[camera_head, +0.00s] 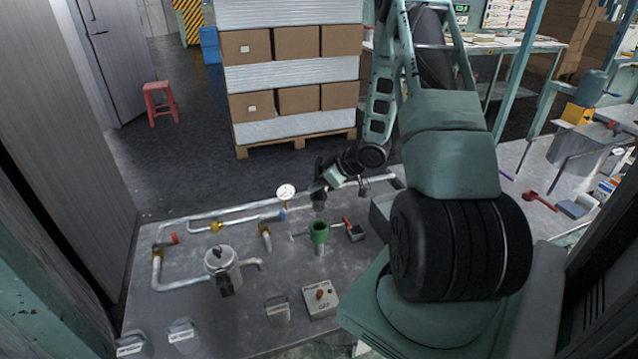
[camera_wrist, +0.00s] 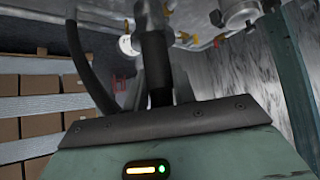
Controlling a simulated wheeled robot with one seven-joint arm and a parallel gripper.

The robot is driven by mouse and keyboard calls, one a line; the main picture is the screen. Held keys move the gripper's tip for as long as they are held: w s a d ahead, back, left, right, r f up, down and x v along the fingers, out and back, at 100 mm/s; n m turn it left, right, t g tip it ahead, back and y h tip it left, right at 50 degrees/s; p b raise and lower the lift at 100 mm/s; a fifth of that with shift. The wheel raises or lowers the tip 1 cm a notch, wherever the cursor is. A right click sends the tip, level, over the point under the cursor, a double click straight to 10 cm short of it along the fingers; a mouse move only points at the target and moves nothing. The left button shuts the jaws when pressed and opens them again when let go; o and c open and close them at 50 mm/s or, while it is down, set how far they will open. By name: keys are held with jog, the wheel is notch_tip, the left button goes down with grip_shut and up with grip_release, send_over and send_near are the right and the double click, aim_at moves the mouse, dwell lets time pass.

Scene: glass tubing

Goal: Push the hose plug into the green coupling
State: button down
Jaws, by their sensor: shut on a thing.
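The green coupling (camera_head: 319,234) stands upright on the grey bench, right of the pressure gauge. My gripper (camera_head: 319,189) is above it, shut on the dark hose plug (camera_head: 319,204). The plug points down over the coupling's mouth; I cannot tell whether its lower end touches or has entered it. In the wrist view the plug (camera_wrist: 153,45) is a dark upright cylinder, and its far end runs out at the top edge.
A pressure gauge (camera_head: 285,192) and grey pipes stand left of the coupling. A red-handled valve (camera_head: 351,229) is close on its right. A metal pot (camera_head: 222,265) and a button box (camera_head: 320,299) are nearer. A dark hose (camera_wrist: 88,70) curves beside the plug.

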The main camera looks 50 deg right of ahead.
aim_at(323, 196)
jog(key=shift+r+p, duration=0.1)
jog(key=shift+p, duration=0.3)
notch_tip(323, 196, down, 6)
jog(key=b, duration=0.4)
jog(key=shift+r, duration=0.1)
jog(key=shift+p, duration=0.45)
dwell(1.7)
jog(key=shift+f+b, duration=1.9)
jog(key=shift+f, duration=0.9)
jog(key=c, duration=1.1)
grip_release()
jog(key=v, duration=1.7)
jog(key=shift+s+r+p, duration=0.15)
jog(key=shift+r+p, duration=0.05)
jog(key=shift+p, duration=0.2)
